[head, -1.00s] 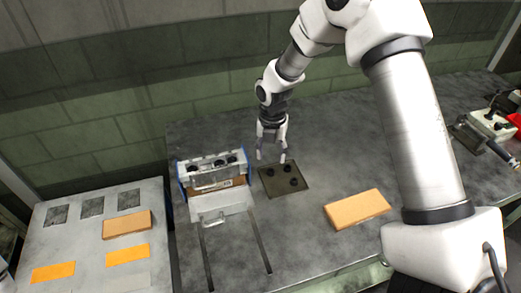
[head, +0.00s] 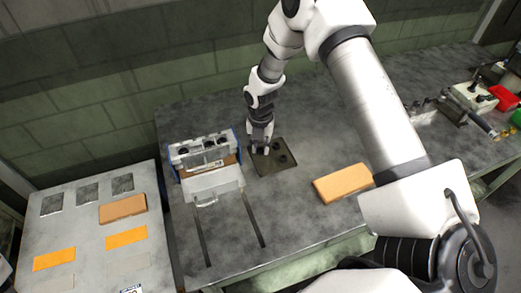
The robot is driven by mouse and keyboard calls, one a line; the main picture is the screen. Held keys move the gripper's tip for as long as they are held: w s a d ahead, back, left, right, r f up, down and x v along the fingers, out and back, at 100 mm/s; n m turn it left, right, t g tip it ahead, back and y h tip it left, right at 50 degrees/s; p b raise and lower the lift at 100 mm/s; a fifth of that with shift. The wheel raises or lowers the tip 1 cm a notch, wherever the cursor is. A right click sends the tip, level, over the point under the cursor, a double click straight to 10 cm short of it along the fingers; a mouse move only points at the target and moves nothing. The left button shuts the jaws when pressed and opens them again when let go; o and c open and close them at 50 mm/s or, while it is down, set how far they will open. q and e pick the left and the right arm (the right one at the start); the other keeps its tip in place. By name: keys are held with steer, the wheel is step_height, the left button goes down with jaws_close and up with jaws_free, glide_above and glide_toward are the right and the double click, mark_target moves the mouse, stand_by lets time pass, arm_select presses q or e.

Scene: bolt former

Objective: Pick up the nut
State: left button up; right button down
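Dark round nuts lie on a dark square plate (head: 268,170) set on the grey bench. Two show clearly, one at the back (head: 276,144) and one nearer the front right (head: 282,158). A third spot, at the plate's left, is hidden by my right gripper (head: 260,150). The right gripper points down there, its fingertips low at the plate's back left part. Its fingers are fairly close together. Whether they grip a nut is too small to tell. My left gripper is not in view.
A white and blue fixture (head: 205,160) with dark holes stands just left of the plate. An orange-tan block (head: 342,183) lies to the right. A pale side table (head: 85,220) with blocks is at the left. The bench front is clear.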

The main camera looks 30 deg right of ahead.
mark_target(260, 149)
stand_by(0.4)
steer(key=shift+w+r+b, duration=0.2)
steer(key=shift+r+b, duration=0.2)
steer(key=shift+r, duration=0.15)
step_height(260, 149, up, 2)
steer(key=shift+s+r+b, duration=0.1)
steer(key=shift+r+b, duration=0.05)
steer(key=shift+b, duration=0.3)
steer(key=s+a+b, duration=0.1)
steer(key=s+a, duration=0.2)
steer(key=s+a+r+b, duration=0.1)
steer(key=s+a, duration=0.2)
steer(key=s, duration=0.1)
steer(key=s+a+b, duration=0.1)
steer(key=s+a, duration=0.2)
steer(key=s, duration=0.1)
steer(key=shift+s+a+r, duration=0.2)
steer(key=shift+a, duration=0.15)
steer(key=shift+s+a, duration=0.3)
steer(key=shift+s, duration=0.1)
steer(key=shift+r, duration=0.1)
